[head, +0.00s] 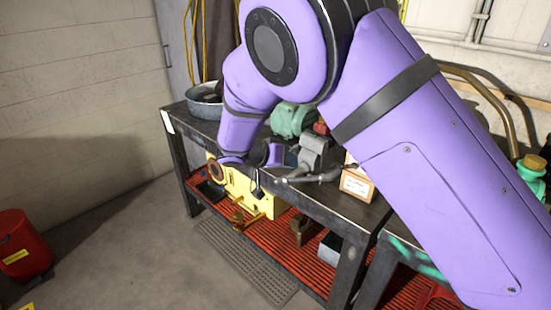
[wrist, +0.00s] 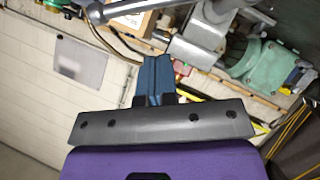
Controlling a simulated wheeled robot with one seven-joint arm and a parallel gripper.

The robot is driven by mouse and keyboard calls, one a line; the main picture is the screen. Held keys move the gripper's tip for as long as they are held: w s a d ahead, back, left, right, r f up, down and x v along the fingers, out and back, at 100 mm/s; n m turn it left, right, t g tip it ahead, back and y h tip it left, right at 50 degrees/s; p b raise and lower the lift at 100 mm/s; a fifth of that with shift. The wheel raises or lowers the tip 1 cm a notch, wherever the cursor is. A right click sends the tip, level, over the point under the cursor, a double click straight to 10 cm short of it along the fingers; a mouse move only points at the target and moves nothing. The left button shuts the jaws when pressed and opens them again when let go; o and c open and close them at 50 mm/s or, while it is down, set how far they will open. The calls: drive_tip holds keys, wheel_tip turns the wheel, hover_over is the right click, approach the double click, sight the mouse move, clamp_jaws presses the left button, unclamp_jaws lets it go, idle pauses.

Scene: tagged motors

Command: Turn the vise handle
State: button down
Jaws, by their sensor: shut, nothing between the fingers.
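The grey vise (head: 314,152) stands on the dark workbench near its front edge; in the wrist view the vise (wrist: 203,38) appears upside down at the top. Its metal bar handle (head: 318,177) shows at the bench front, and in the wrist view the handle (wrist: 132,7) crosses the top, with a rounded end at left. My gripper (head: 277,155) is beside the vise, on its left in the head view. Its blue fingers (wrist: 157,62) are together and empty, apart from the handle in the wrist view. My arm partly hides the bench.
A small labelled box (head: 357,184) sits right of the vise. A green motor (head: 291,119) is behind it, and a metal basin (head: 205,104) is at the bench's left end. A red bin (head: 22,247) stands on open floor at left.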

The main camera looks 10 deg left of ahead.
sight(306, 178)
drive_tip(key=d+f, duration=0.1)
drive_tip(key=f, duration=0.1)
drive_tip(key=d+f, duration=0.1)
drive_tip(key=shift+s+d+f, duration=0.15)
drive_tip(key=shift+d+f, duration=0.2)
drive_tip(key=shift+s+d+f, duration=0.35)
drive_tip(key=shift+d+f, duration=0.05)
drive_tip(key=shift+f, duration=0.1)
